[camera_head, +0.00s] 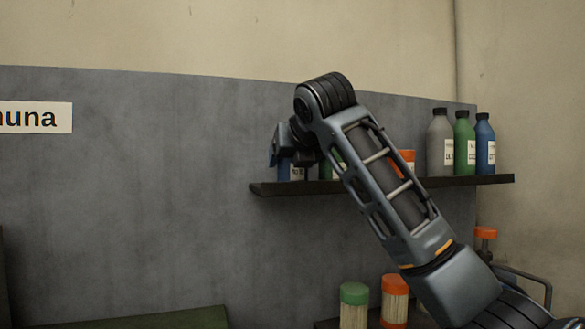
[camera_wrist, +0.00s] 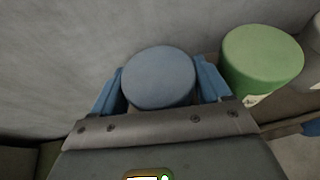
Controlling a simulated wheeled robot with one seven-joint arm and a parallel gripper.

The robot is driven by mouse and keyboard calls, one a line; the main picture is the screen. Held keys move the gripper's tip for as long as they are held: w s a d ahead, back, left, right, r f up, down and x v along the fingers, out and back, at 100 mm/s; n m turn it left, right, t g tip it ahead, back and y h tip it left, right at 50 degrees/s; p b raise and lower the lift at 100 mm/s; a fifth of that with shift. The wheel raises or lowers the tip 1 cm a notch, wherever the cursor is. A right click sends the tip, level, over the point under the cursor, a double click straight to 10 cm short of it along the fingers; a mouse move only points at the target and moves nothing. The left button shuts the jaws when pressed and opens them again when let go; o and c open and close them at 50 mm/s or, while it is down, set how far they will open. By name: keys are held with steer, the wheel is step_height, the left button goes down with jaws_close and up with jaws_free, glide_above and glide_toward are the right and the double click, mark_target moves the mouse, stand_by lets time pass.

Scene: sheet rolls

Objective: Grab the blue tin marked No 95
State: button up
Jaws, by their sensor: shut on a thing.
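The blue tin (camera_wrist: 158,78) is seen from above in the wrist view, its round lid between the two blue fingers. My gripper (camera_wrist: 160,88) is shut on it, one finger on each side. In the head view my gripper (camera_head: 276,150) is at the left end of the upper shelf. The blue tin (camera_head: 284,172) shows there below it, with part of a pale label too small to read. Its base is at shelf height; I cannot tell whether it touches the shelf.
A green tin (camera_wrist: 262,58) stands close to the right of the blue tin. Farther right on the upper shelf (camera_head: 445,182) are an orange-lidded container (camera_head: 407,158) and grey (camera_head: 440,145), green (camera_head: 464,145) and blue (camera_head: 485,145) bottles. Green-lidded (camera_head: 354,305) and orange-lidded (camera_head: 394,300) jars stand below.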

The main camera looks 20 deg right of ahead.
steer(key=c, duration=0.3)
steer(key=shift+r, duration=0.1)
